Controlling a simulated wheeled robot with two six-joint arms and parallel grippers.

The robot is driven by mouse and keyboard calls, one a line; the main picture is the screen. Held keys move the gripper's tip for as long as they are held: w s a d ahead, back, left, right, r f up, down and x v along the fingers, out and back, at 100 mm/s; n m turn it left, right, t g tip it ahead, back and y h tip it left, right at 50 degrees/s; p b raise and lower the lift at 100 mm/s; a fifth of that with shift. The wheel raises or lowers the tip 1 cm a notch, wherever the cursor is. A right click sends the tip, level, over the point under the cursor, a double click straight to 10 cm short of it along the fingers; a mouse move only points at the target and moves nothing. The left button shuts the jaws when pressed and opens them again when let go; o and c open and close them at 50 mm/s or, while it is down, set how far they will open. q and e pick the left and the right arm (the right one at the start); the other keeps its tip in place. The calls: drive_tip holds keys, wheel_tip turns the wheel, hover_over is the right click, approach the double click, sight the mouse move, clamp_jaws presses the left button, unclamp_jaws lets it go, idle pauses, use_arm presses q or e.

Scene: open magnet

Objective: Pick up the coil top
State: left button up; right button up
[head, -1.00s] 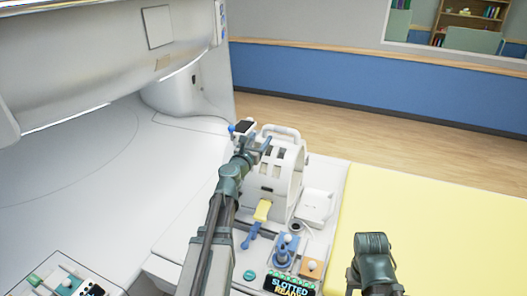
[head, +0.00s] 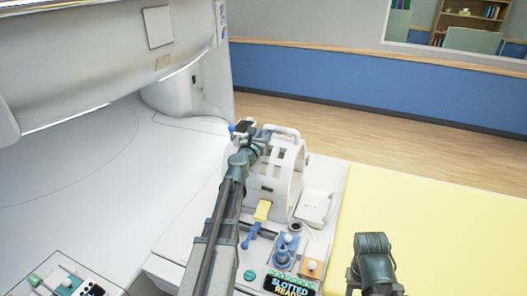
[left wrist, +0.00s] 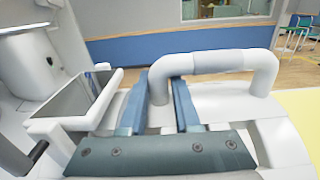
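The coil top is the white arched, slotted shell (head: 292,178) with a raised white handle (head: 284,130) on top. It sits on the white bed part, left of the yellow pad. My left gripper (head: 258,133) is at the left end of the handle. In the left wrist view its two blue fingers (left wrist: 162,100) stand apart, one on each side of the handle's left post (left wrist: 158,88). The handle bar (left wrist: 215,62) runs right from there. Firm contact of the fingers with the post does not show. A joint of my right arm shows at the lower right, without fingers.
A yellow pad (head: 430,225) fills the right side. Below the coil are a yellow tab (head: 262,211), a blue plug (head: 285,247) and a sign reading "SLOTTED READY" (head: 290,284). A white box (head: 314,207) stands right of the coil. The scanner housing (head: 95,60) rises at left.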

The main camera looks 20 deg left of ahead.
use_arm(q)
clamp_jaws()
idle(1.0)
